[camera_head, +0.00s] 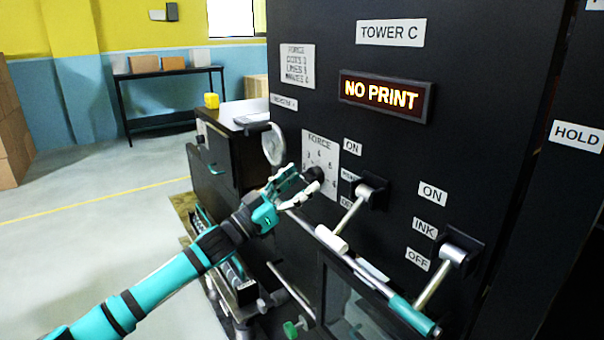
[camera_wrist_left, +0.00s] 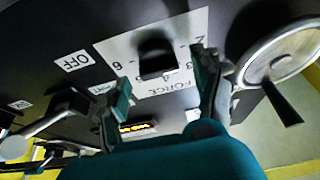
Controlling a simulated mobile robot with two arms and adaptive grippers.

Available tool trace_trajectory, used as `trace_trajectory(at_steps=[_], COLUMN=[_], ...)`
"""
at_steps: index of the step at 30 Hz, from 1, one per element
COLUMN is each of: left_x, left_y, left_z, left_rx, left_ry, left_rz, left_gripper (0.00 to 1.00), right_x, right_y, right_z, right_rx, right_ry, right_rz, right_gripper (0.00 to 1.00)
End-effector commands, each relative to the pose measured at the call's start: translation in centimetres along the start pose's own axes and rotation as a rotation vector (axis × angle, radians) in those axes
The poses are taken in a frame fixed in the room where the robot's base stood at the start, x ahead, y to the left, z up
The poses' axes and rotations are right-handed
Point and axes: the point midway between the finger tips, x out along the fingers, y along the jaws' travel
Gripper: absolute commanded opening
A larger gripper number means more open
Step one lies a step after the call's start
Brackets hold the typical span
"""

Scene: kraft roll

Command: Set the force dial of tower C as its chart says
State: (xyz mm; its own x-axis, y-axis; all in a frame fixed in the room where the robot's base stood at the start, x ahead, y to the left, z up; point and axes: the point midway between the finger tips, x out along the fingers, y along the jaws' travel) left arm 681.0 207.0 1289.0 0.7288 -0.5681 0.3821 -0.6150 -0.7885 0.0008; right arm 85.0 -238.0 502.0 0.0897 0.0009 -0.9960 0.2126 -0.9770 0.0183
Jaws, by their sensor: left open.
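The tower C panel (camera_head: 470,110) is black, with a "TOWER C" label (camera_head: 390,33) and a lit "NO PRINT" sign (camera_head: 386,96). The force dial's white plate (camera_head: 322,150) sits low on its left side. The black dial knob (camera_head: 314,174) shows just beyond my left gripper (camera_head: 300,190). In the left wrist view, the knob (camera_wrist_left: 157,57) stands between the open fingers of my left gripper (camera_wrist_left: 164,88), apart from both. Its pointer setting cannot be told. The force chart (camera_head: 298,65) above lists several lines, too small to read surely. My right gripper is not in view.
Two levers, the upper one (camera_head: 352,212) and the ink lever (camera_head: 443,270), jut out right of the dial. A round metal handwheel (camera_head: 273,145) is close on the left. A teal-ended bar (camera_head: 410,312) crosses below. Open floor lies left.

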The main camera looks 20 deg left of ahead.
Motion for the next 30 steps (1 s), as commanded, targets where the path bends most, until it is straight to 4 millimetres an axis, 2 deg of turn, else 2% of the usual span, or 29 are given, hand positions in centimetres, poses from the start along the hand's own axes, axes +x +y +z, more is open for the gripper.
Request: trace_trajectory(at_steps=[3,12,25,30], left_x=[0.79,0.92,0.89,0.88], left_y=[0.02,0.03,0.01,0.0], left_z=[-0.07,0.07,0.04,0.04], left_rx=[0.001,0.001,0.001,0.008], left_ry=[0.0,-0.001,-0.001,-0.001], left_rz=[0.001,0.001,0.0,0.003], left_gripper=[0.66,0.66,0.11,0.11], right_x=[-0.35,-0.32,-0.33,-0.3], right_y=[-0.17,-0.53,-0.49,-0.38], right_z=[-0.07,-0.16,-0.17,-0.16], right_rx=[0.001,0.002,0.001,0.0], right_ry=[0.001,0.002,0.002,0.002], right_rz=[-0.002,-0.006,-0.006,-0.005], right_gripper=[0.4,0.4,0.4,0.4])
